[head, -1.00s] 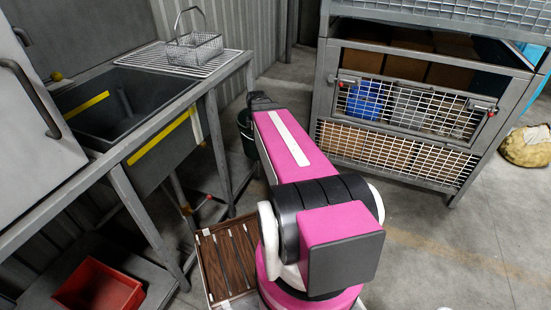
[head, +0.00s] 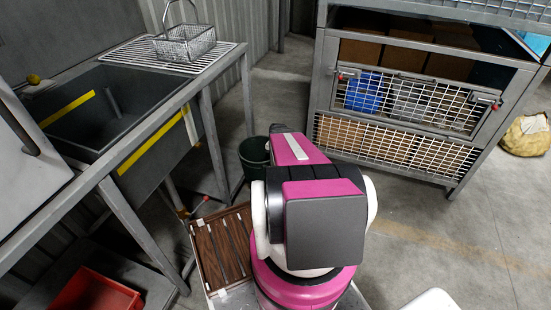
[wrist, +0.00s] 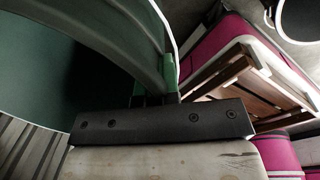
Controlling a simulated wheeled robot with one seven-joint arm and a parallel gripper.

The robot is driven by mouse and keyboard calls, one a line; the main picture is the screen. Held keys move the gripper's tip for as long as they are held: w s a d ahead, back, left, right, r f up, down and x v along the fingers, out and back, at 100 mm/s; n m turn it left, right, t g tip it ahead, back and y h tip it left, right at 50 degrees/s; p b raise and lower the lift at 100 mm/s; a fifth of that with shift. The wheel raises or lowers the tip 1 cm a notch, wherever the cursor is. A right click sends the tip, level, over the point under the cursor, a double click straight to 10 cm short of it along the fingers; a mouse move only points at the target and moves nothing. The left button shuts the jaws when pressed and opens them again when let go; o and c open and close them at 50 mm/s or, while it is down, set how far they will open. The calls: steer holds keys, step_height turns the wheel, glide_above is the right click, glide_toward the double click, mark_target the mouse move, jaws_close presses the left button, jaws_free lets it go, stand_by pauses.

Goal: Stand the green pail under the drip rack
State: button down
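The green pail (head: 254,151) is just right of the sink stand's front leg, partly behind my pink arm in the head view. In the wrist view the pail (wrist: 105,45) fills the upper left, its wall and rim running down to my gripper (wrist: 158,112). My gripper appears shut on the pail's wall near a green lug; the fingertips are mostly hidden. My gripper is hidden behind the arm in the head view. The drip rack (head: 128,51) is the wire shelf at the far end of the sink stand, above and left of the pail.
A wire basket (head: 184,41) sits on the rack. A stand leg (head: 213,140) rises between sink and pail. A red crate (head: 95,291) lies on the lower shelf. A mesh cage (head: 400,110) stands behind right. Open floor (head: 420,220) lies to the right.

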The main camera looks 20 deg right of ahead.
steer(key=w+a+f, duration=0.2)
steer(key=w+a, duration=0.8)
steer(key=w+a+f, duration=0.2)
steer(key=w+a, duration=0.8)
steer(key=w, duration=0.1)
steer(key=shift+a, duration=0.4)
stand_by(0.7)
steer(key=c, duration=1.3)
jaws_free()
steer(key=shift+s, duration=0.1)
steer(key=shift+o, duration=0.2)
